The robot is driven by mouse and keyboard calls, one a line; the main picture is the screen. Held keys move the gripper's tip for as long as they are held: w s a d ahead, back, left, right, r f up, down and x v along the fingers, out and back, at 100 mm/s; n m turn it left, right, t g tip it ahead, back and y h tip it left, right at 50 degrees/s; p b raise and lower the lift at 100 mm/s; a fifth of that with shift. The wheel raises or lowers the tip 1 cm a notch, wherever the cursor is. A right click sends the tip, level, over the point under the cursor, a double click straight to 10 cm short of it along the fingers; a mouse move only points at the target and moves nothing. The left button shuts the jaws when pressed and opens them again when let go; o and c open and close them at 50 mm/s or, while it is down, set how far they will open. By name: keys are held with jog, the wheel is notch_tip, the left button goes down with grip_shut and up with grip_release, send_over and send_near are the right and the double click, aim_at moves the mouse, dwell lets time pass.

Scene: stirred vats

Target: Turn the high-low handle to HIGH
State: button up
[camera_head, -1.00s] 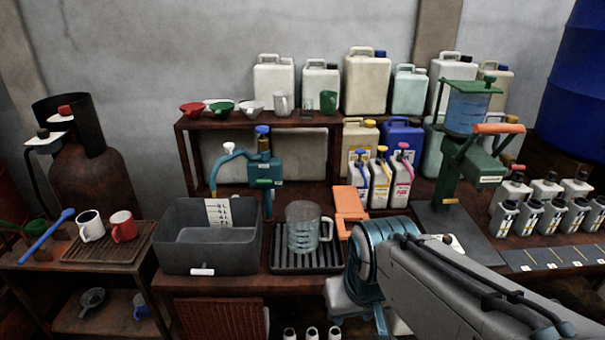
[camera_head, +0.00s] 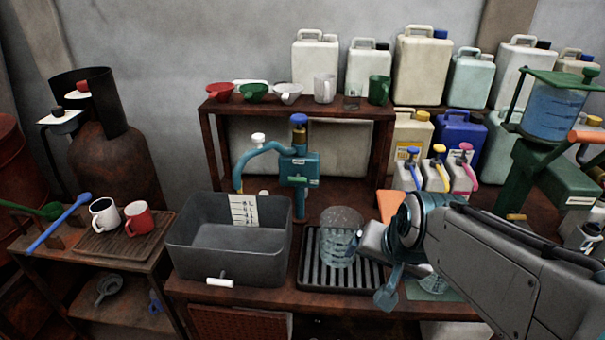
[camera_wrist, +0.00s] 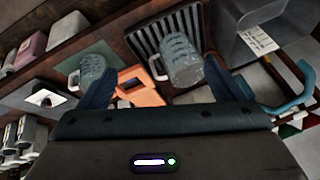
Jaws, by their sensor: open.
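A teal tap unit (camera_head: 299,168) stands behind the grey tub, with a blue knob (camera_head: 298,120) on top, a small green lever (camera_head: 297,181) on its front and a curved spout with a white knob (camera_head: 258,139). I cannot read any HIGH or LOW marking, so I cannot tell which part is the high-low handle. My gripper (camera_head: 378,268) is open and empty, right of the clear jug (camera_head: 341,240) and well right of and nearer than the tap. In the wrist view my gripper (camera_wrist: 156,72) has its fingers spread, with part of a teal pipe (camera_wrist: 284,106) at the right.
The grey tub (camera_head: 225,262) and the slatted tray (camera_head: 312,270) stand on the bench. A shelf (camera_head: 385,117) of scoops and cups rises behind. A green stand (camera_head: 545,180) is at the right. Mugs (camera_head: 137,219) sit on the left table. Bench space around the jug is tight.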

jog(key=w+a+f+m+t+y+b, duration=0.2)
jog(key=w+a+f+m+t+b, duration=0.2)
jog(key=w+a+m+b, duration=0.55)
jog(key=m+t+h+b, duration=0.4)
jog(key=m+t+b, duration=0.6)
jog(key=m, duration=1.1)
send_near(297, 182)
jog(key=shift+g, duration=0.7)
jog(key=w, duration=0.6)
jog(key=w+r, duration=0.1)
jog(key=w, duration=0.3)
jog(key=shift+w+d+r, duration=0.1)
jog(key=shift+d, duration=0.1)
jog(key=c, duration=1)
